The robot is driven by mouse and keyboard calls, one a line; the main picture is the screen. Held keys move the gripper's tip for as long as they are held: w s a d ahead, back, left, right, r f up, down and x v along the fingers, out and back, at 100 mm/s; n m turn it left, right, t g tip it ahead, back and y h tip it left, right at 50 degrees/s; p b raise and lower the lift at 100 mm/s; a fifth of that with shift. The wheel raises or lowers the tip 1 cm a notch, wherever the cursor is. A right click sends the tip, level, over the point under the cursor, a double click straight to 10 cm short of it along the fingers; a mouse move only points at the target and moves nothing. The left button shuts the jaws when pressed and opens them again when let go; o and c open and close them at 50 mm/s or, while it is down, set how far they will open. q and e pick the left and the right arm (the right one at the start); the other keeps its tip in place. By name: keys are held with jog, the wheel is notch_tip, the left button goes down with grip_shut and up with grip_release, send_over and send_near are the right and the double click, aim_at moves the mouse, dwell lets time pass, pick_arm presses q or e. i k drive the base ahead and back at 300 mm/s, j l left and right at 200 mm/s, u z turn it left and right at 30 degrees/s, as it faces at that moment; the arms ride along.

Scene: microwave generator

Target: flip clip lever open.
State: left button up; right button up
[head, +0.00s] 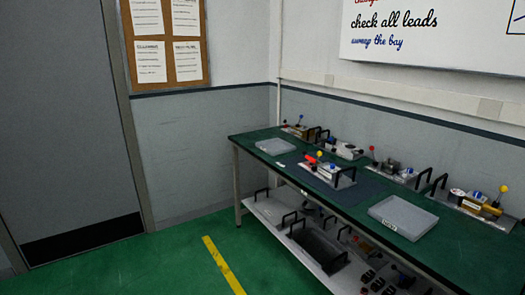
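On the green-topped workbench (245,142), a small device on a metal plate (345,183) stands on a dark blue mat (309,184). It has an orange-red lever-like part (311,158), a ball-topped stick, blue-and-white parts and black handles. Which part is the clip lever is too small to tell, and so is whether it is open or shut. Neither of my grippers is in view.
Several similar devices with ball-topped sticks line the bench's back, one with a yellow ball (503,188). Grey trays stand at the left (276,146) and right (403,217). The lower shelf (262,212) holds bins and parts.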

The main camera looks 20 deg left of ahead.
aim_at(319, 153)
jog(key=u, duration=0.3)
jog(key=i+j+z, duration=0.4)
jog(key=i+j, duration=0.3)
jog(key=i, duration=0.2)
jog(key=i+j+z, duration=0.45)
jog(key=i+j, duration=0.35)
jog(key=j, duration=0.2)
